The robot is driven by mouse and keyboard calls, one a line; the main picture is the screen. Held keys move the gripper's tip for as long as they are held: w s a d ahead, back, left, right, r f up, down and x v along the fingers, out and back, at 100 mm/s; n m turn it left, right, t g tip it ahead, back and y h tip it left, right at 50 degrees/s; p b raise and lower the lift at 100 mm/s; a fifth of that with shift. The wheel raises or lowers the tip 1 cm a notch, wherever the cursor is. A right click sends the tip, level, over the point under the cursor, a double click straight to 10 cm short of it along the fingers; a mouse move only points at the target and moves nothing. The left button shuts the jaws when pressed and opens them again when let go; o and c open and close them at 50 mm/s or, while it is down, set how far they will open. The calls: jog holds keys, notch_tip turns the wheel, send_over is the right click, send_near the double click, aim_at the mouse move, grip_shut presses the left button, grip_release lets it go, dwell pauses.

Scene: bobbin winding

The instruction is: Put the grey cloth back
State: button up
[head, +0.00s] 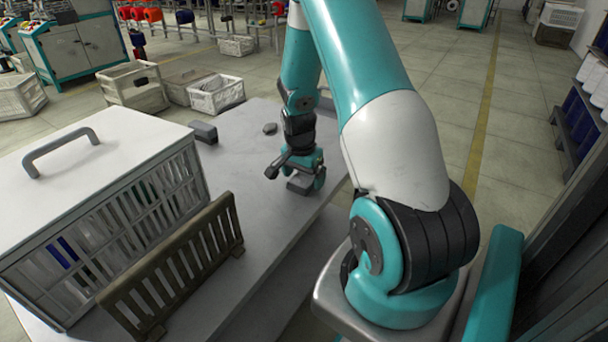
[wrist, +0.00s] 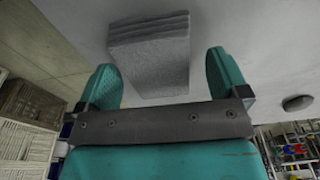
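The grey cloth (wrist: 150,60) is a folded, layered block on the pale table top (head: 250,215). In the head view the cloth (head: 300,187) shows in part under my gripper (head: 296,172), whose own parts hide some of it. In the wrist view the two teal fingers of my gripper (wrist: 163,62) stand wide apart. The cloth lies ahead of and between them, closer to the left finger, with a clear gap to the right finger. No grip on the cloth is visible.
A lidded white slatted crate (head: 90,180) with a handle stands on the left of the table. A brown slatted rack (head: 180,265) stands in front of it. A dark grey block (head: 203,132) and a small dark disc (head: 270,128) lie at the back. The table between rack and gripper is clear.

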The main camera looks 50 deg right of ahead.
aim_at(301, 180)
notch_tip(301, 180, up, 11)
jog(key=a+p, duration=0.1)
jog(key=p, duration=0.3)
jog(key=w+a+r+n+t+y, duration=0.15)
jog(key=a+r+n, duration=0.55)
jog(key=a, duration=0.7)
jog(key=s+a+r+n+g+y, duration=0.15)
jog(key=s+a+r+n, duration=0.35)
jog(key=s+a+n, duration=0.5)
jog(key=s+a+r+n+y, duration=0.3)
jog(key=s+a+r+n, duration=0.3)
jog(key=a, duration=0.7)
notch_tip(301, 180, up, 22)
jog(key=n+p, duration=0.1)
jog(key=p, duration=2.2)
jog(key=shift+s+r, duration=0.2)
jog(key=shift+s, duration=0.1)
